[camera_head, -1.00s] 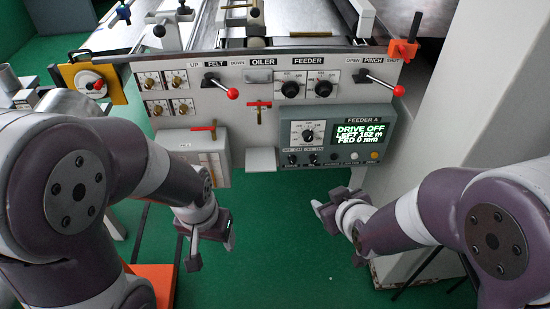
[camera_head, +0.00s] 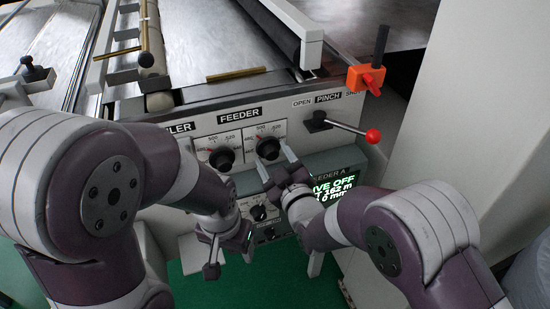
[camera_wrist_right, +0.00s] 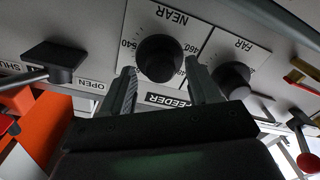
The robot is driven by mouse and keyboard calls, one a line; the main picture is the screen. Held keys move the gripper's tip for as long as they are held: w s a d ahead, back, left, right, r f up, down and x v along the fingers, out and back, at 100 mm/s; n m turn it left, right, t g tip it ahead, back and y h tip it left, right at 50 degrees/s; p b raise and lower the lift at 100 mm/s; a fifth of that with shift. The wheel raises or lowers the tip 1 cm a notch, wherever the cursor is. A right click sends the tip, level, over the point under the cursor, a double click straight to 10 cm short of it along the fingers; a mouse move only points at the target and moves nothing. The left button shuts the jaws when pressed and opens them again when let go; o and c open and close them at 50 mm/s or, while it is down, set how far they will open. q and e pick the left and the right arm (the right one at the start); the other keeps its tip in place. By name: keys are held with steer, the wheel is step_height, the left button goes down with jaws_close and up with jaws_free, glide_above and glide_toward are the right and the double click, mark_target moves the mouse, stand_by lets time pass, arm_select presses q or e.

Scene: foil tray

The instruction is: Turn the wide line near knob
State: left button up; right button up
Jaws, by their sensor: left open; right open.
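The near knob (camera_head: 269,148) is a round black knob on a white scale plate, the right one of the pair under the FEEDER label. In the right wrist view the near knob (camera_wrist_right: 160,58) sits below the word NEAR. My right gripper (camera_head: 277,163) is open just below this knob in the head view. In the wrist view its fingers (camera_wrist_right: 160,76) lie to either side of the knob's lower part; I cannot tell whether they touch it. My left gripper (camera_head: 229,256) is open, low and left of the feeder box, holding nothing visible.
The far knob (camera_head: 222,158) is close on the left. A red-tipped pinch lever (camera_head: 345,128) sticks out on the right. The feeder box (camera_head: 325,163) with its green display is just below, partly hidden by my right arm. An orange clamp (camera_head: 366,79) stands at the panel's upper right corner.

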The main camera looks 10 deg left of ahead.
steer(key=shift+w+a+f, duration=0.1)
steer(key=shift+w+a, duration=0.05)
steer(key=shift+w, duration=0.1)
steer(key=shift+s, duration=0.1)
steer(key=c, duration=1)
steer(key=shift+c, duration=0.2)
steer(key=m+b, duration=0.2)
steer(key=m, duration=0.1)
steer(key=shift+f, duration=0.15)
steer(key=shift+m+b, duration=1.3)
steer(key=shift+m, duration=0.8)
steer(key=o, duration=1)
